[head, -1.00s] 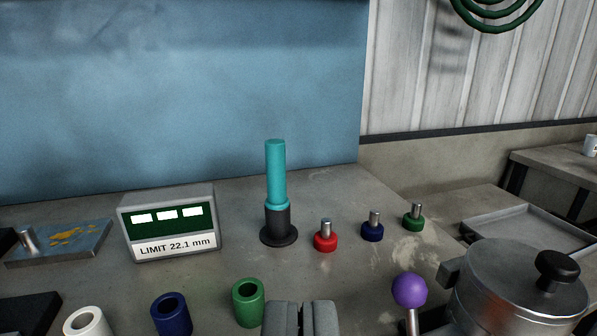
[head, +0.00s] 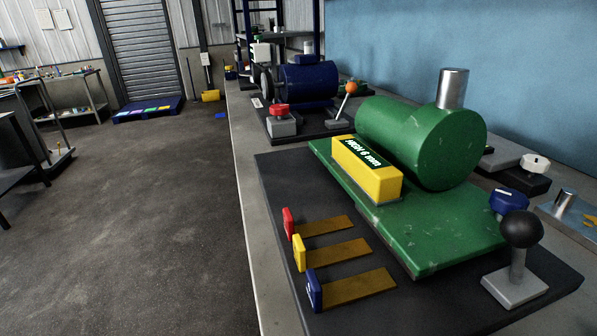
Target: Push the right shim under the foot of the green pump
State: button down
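The green pump (head: 415,140) is a green cylinder with a metal stub, on a green base plate (head: 450,225). A yellow block (head: 366,172) on its near left side carries an upside-down label that seems to read HIGH 6 mm. Three brass shims lie in a row on the dark plate, left of the green base: one with a red tab (head: 288,223), one with a yellow tab (head: 299,252) and one with a blue tab (head: 314,290). Their brass ends point toward the green base and appear to stop short of it. My gripper is out of view.
A black-knobbed lever (head: 519,230) stands at the near right corner of the dark plate (head: 440,297). Behind the pump are a blue motor (head: 307,85), an orange-knobbed lever (head: 351,88) and a red button (head: 279,110). Open floor (head: 170,230) lies left of the bench.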

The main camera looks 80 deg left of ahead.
aim_at(300, 253)
jog(key=k+u, duration=0.15)
jog(key=u, duration=0.25)
jog(key=k+u, duration=0.15)
jog(key=u, duration=0.25)
jog(key=k+u, duration=0.15)
jog(key=u, duration=0.2)
jog(key=k+j, duration=0.25)
jog(key=k, duration=0.15)
jog(key=k+j, duration=0.2)
jog(key=k, duration=0.2)
